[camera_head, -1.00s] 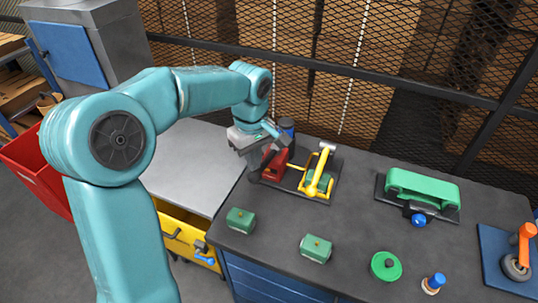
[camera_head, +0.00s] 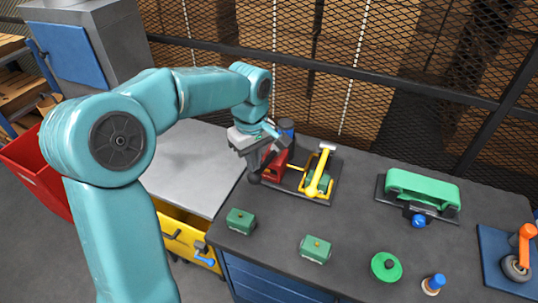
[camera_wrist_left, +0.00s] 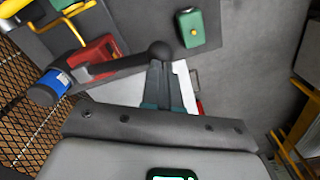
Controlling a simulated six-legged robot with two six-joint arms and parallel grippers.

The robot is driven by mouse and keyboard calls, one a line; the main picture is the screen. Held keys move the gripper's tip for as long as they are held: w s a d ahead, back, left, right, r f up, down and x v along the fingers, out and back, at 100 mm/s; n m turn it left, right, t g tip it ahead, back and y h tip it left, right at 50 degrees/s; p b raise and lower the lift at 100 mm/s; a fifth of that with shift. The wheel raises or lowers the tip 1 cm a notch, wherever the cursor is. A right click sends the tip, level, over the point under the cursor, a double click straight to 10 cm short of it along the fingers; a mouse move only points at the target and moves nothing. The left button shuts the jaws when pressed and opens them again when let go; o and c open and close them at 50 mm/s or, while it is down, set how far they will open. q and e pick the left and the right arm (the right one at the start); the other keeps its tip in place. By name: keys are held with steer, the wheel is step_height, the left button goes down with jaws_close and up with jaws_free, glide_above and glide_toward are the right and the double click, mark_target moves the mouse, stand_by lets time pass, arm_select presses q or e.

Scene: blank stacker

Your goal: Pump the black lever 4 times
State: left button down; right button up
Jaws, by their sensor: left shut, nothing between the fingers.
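The black lever, a dark bar with a round ball knob (camera_wrist_left: 160,50), runs from the knob toward a blue cylinder (camera_wrist_left: 52,83) beside a red block (camera_wrist_left: 97,53) in the left wrist view. In the head view the knob (camera_head: 254,178) shows just below my left gripper (camera_head: 266,152), in front of the red block (camera_head: 274,166). My left gripper is shut and empty. In the left wrist view its fingertips (camera_wrist_left: 163,65) are right at the knob; I cannot tell whether they touch it. My right gripper is not in view.
A yellow clamp (camera_head: 318,180) stands right beside the red block. Green blocks (camera_head: 240,220) (camera_head: 316,249), a green disc (camera_head: 385,266) and a green-topped device (camera_head: 422,190) sit on the dark bench. A mesh fence (camera_head: 400,60) runs behind. A yellow drawer (camera_head: 182,238) is at the front left.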

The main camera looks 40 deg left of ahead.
mark_target(255, 183)
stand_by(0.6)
arm_select(q)
steer(key=shift+f+b, duration=3.5)
steer(key=shift+f, duration=0.9)
step_height(255, 183, up, 11)
steer(key=p, duration=0.8)
steer(key=shift+f+p, duration=0.15)
steer(key=shift+p, duration=0.25)
steer(key=shift+f, duration=0.1)
steer(key=shift+s, duration=0.1)
